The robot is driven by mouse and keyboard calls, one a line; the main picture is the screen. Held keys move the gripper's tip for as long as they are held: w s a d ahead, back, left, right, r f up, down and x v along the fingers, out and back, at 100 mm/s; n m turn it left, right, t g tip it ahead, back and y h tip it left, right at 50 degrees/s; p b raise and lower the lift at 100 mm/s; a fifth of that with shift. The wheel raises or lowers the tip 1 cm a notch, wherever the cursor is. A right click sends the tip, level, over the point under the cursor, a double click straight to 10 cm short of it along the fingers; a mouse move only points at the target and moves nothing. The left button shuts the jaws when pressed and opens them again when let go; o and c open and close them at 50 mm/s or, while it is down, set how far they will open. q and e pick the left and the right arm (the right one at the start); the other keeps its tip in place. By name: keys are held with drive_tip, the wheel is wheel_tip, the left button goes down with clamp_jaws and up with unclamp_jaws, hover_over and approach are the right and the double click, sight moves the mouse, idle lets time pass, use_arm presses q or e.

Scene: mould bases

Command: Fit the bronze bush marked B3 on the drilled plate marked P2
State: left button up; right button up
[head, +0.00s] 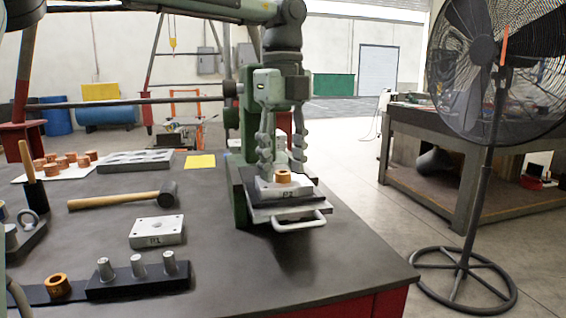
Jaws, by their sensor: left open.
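The drilled plate marked P2 (288,193) rests on a dark support at the right end of the bench, above a metal handle. A bronze bush (283,177) sits upright on top of the plate; I cannot read any mark on it, nor tell how deep it sits. My left gripper (281,170) points straight down over the plate, its fingers spread apart on either side of the bush. I see a gap between the fingers and the bush, so it is open and empty. My right gripper is not in view.
A green machine frame (239,205) stands close left of P2. Plate P1 (157,232), a mallet (125,200), a block with pins (138,278) and another bronze bush (57,286) lie on the bench. Several bushes stand on a white sheet (62,173) at the back left. A fan (482,50) stands right.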

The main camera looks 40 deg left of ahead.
use_arm(q)
wheel_tip(320, 180, up, 12)
idle(0.4)
drive_tip(key=shift+f, duration=0.15)
